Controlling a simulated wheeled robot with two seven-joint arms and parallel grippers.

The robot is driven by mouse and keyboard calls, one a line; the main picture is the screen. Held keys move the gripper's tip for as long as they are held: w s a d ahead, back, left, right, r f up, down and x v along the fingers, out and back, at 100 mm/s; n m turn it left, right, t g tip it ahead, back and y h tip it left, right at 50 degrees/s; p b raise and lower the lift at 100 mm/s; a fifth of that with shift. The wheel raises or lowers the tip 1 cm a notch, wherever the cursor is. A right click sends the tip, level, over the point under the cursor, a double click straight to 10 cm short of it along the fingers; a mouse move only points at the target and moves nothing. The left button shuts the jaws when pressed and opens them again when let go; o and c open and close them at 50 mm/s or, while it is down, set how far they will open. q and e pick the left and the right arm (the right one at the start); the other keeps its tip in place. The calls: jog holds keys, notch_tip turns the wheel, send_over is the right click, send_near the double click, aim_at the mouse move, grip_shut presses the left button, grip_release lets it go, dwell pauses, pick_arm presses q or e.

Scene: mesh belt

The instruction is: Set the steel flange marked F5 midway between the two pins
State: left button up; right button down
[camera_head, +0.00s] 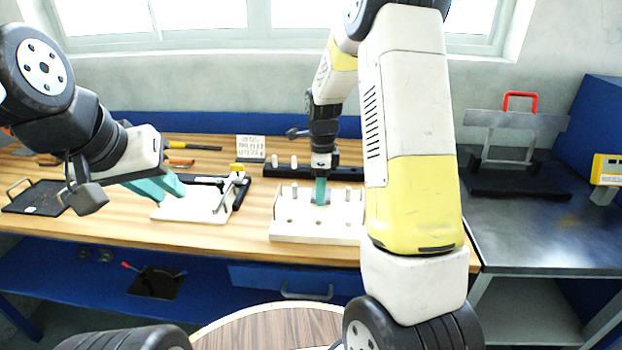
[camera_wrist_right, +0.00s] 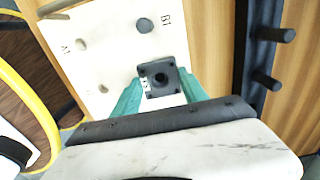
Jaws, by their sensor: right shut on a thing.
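My right gripper (camera_head: 320,190) is shut on a dark grey square flange (camera_wrist_right: 163,78) with a round hole in its middle. Its teal fingers grip the flange from two sides in the right wrist view. A small pale mark on the flange is too small to read. The flange is over or on a pale board (camera_head: 290,238), which also shows in the right wrist view (camera_wrist_right: 110,55) with markings like A1 and B1. Several short upright pins and dark holes show on the board. My left gripper (camera_head: 168,188) is near the left fixture, its fingers seen at an angle.
A black rail (camera_head: 340,174) with pegs stands behind the board; its pegs (camera_wrist_right: 275,35) also show in the right wrist view. A white clamp fixture (camera_head: 185,212) stands left of the board. A black tray (camera_head: 38,198) is far left. A steel table (camera_head: 540,230) is right.

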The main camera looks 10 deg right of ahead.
jog(key=c, duration=0.6)
grip_release()
notch_tip(320, 180, up, 12)
jog(key=s+a+r+n+t+y, duration=0.1)
jog(key=s+r+n+t, duration=0.2)
jog(key=s+n, duration=0.8)
jog(key=s+a+r+n+t+y, duration=0.1)
jog(key=s+r+n+t, duration=0.2)
jog(key=s+r+n, duration=0.3)
jog(key=s+n, duration=0.4)
jog(key=s, duration=0.3)
jog(key=shift+s+r+n, duration=0.15)
jog(key=shift+n, duration=0.25)
jog(key=shift+a, duration=0.1)
